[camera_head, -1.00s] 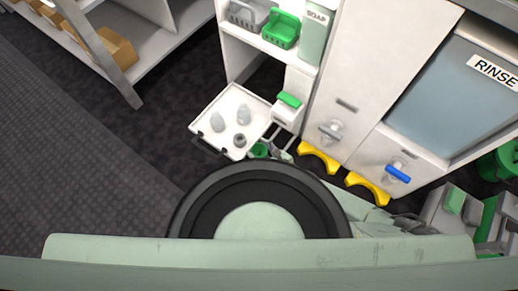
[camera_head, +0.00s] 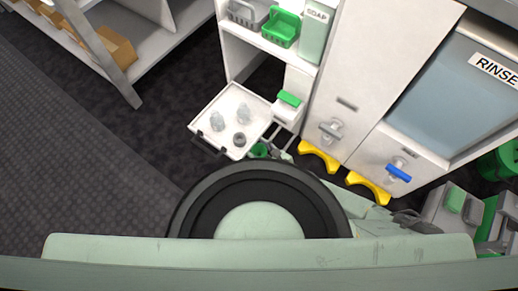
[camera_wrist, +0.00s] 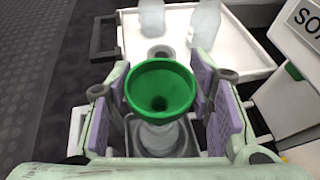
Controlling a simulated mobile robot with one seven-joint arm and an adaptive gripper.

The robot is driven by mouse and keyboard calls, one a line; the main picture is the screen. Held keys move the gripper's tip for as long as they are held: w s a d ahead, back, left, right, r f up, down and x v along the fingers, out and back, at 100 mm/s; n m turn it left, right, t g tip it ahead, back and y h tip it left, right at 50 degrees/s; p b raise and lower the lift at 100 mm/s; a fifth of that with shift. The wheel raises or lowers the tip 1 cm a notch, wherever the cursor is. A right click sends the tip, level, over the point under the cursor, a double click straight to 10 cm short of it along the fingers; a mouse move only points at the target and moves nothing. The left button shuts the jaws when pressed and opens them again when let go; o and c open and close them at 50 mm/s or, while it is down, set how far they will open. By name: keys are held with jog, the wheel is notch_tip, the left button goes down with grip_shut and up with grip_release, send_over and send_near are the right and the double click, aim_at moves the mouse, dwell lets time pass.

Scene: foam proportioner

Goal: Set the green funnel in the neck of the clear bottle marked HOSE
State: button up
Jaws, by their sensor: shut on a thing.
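The green funnel (camera_wrist: 160,90) is upright between the purple pads of my gripper (camera_wrist: 162,100), which is shut on it. Its wide mouth faces the wrist camera and its spout is hidden. A pale translucent shape (camera_wrist: 160,137) in a grey surround shows just below the funnel; I cannot tell what it is. Two clear bottles stand on the white tray, one at the left (camera_wrist: 152,18) and one at the right (camera_wrist: 205,24). No HOSE marking is readable on either. In the head view the funnel (camera_head: 258,150) is at the tray's near right edge, apart from the bottles.
The white tray (camera_head: 205,124) has a dark handle (camera_head: 209,145) at its near left. A grey ring (camera_head: 239,139) lies on it near the funnel. Dark floor is clear at left.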

jog(key=shift+f+b, duration=0.55)
jog(key=shift+f, duration=0.25)
jog(key=o, duration=0.7)
jog(key=shift+c, duration=0.2)
jog(key=shift+p+v, duration=1.8)
jog(key=shift+v, duration=2.45)
jog(key=shift+s+d+r+p, duration=0.1)
jog(key=shift+s+r+p, duration=0.15)
jog(key=shift+p, duration=0.15)
jog(key=shift+p+v, duration=0.8)
jog(key=shift+v, duration=0.15)
jog(key=shift+f, duration=0.1)
